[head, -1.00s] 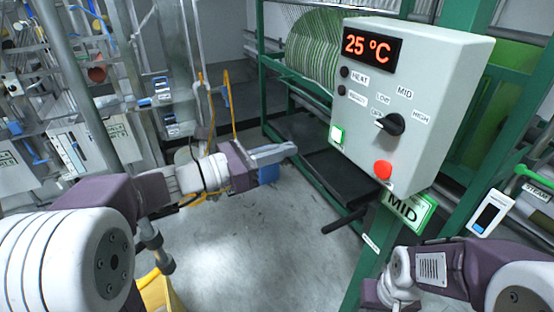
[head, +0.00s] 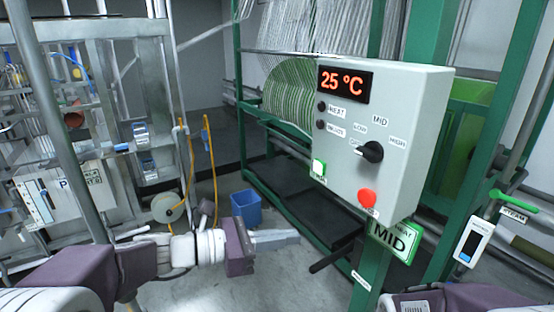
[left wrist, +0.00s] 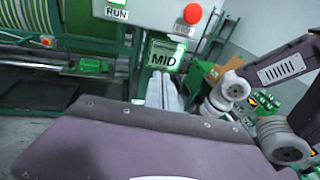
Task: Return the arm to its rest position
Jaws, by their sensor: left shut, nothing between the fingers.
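My left gripper (head: 276,240) reaches in from the left in the head view. Its grey fingers are shut with nothing between them. They are in open air, left of and below the grey control box (head: 400,150) and apart from it. In the left wrist view the fingers (left wrist: 163,92) point at the green MID sign (left wrist: 165,57) under the box. The box has a red 25 °C display, a black knob (head: 372,151), a red button (head: 367,196) and a lit green-white button (head: 318,168). My right arm shows only partly at the lower right; its fingers are not clear.
A green frame (head: 425,230) with webbing strands stands behind the box. A blue bin (head: 246,208) is on the floor behind my left gripper. Metal racks fill the left side. A white handheld device (head: 473,243) hangs at the right.

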